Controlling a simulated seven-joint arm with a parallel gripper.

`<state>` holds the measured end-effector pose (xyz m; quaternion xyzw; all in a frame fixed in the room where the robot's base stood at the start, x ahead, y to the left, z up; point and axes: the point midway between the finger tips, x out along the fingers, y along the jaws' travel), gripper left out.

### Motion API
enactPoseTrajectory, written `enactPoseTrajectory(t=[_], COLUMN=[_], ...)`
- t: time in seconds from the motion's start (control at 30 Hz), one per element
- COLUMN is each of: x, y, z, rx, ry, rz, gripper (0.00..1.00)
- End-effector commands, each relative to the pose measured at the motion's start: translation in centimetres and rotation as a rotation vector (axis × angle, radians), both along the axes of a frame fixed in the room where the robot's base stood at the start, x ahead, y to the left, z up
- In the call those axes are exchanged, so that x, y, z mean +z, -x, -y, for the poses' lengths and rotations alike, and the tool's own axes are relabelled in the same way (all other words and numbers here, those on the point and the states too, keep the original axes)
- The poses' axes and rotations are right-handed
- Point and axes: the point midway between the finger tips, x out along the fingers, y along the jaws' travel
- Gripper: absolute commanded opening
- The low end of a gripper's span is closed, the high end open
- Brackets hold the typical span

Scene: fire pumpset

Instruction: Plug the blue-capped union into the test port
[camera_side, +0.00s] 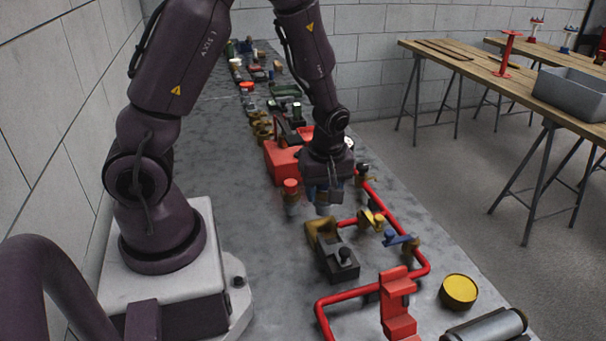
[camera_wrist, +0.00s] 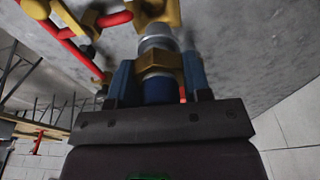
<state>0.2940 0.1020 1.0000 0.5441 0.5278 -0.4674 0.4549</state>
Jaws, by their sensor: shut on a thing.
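My gripper (camera_side: 324,194) points down over the bench in the side view. In the wrist view its two blue fingers (camera_wrist: 160,82) are shut on the blue-capped union (camera_wrist: 160,88), which has a blue cap, a brass hex nut and a silvery end. A brass fitting (camera_wrist: 155,12) by the red pipe lies just beyond the silvery end in the wrist view. I cannot tell whether they touch or which fitting is the test port. In the side view the union is small and partly hidden between the fingers.
A red-capped fitting (camera_side: 291,190) stands left of my gripper. A red box (camera_side: 282,162) is behind it. Red piping (camera_side: 375,287), a dark block with a knob (camera_side: 338,259) and a yellow-topped round can (camera_side: 459,291) are in front. Bare bench lies to the left.

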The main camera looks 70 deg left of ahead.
Motion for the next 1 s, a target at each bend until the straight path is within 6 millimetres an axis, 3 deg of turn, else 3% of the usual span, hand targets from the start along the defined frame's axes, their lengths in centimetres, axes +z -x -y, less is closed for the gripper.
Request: enactPoseTrajectory(t=[0.47,1.0], x=[0.1,-3.6], y=[-0.6,-0.6], z=[0.0,0.0], rx=[0.027,0.028], ry=[0.000,0.000], rz=[0.001,0.000], gripper=[0.01,0.01])
